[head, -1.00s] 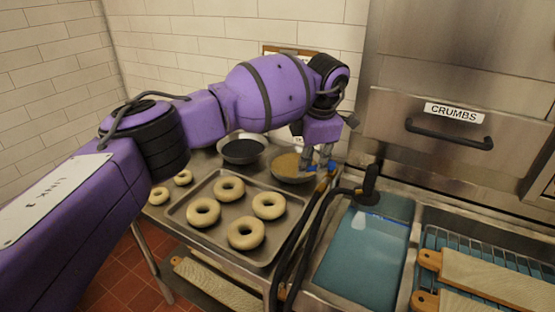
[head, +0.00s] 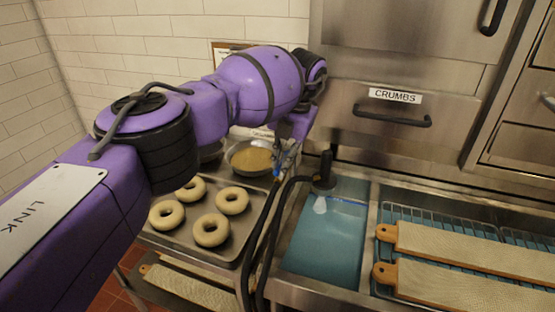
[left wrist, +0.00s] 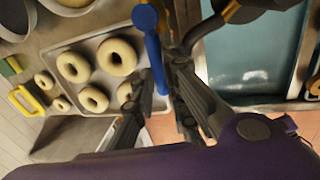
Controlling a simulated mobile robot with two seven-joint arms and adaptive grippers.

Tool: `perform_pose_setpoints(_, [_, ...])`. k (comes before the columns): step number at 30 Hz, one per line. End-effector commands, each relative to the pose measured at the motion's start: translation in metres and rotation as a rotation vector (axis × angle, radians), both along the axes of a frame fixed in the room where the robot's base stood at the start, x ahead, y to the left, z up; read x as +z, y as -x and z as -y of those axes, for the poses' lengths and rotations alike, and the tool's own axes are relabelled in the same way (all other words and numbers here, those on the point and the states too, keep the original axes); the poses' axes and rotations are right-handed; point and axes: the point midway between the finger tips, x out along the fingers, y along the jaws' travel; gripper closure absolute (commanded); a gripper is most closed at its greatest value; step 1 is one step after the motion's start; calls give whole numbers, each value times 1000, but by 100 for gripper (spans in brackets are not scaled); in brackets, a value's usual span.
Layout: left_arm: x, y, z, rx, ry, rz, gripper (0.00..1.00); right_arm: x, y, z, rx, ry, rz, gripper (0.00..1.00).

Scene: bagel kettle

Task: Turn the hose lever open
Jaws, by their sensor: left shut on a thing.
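The hose lever is a blue bar with a round end; it shows in the left wrist view (left wrist: 154,57), and a small part of it shows in the head view (head: 277,172). It sits by the brass-coloured fitting of a black hose (head: 262,232), between the bagel tray and the blue water basin. My left gripper (head: 287,156) is at the lever and shut on it; in the left wrist view its fingers (left wrist: 168,78) are at the lever's side. The exact contact is partly hidden. My right gripper is not in view.
A tray (head: 174,236) of bagels lies left of the hose. A bowl (head: 235,160) of tan contents stands behind it. The water basin (head: 325,250) has a black nozzle (head: 326,170) at its back. Wooden boards (head: 470,255) lie on a rack at right.

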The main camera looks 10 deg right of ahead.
Motion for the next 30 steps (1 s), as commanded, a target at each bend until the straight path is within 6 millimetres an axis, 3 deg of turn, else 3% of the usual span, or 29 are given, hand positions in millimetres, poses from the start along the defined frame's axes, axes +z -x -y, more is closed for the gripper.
perform_pose_setpoints(19, [2, 0, 2, 56, 1, 5, 100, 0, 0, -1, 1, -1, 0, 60])
perform_pose_setpoints(20, [2, 0, 2, 56, 1, 5, 84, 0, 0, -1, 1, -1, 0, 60])
perform_pose_setpoints(23, [1, 0, 2, 54, 1, 4, 71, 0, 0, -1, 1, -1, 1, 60])
perform_pose_setpoints(30, [1, 1, 2, 52, 1, 1, 69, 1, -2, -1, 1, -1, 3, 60])
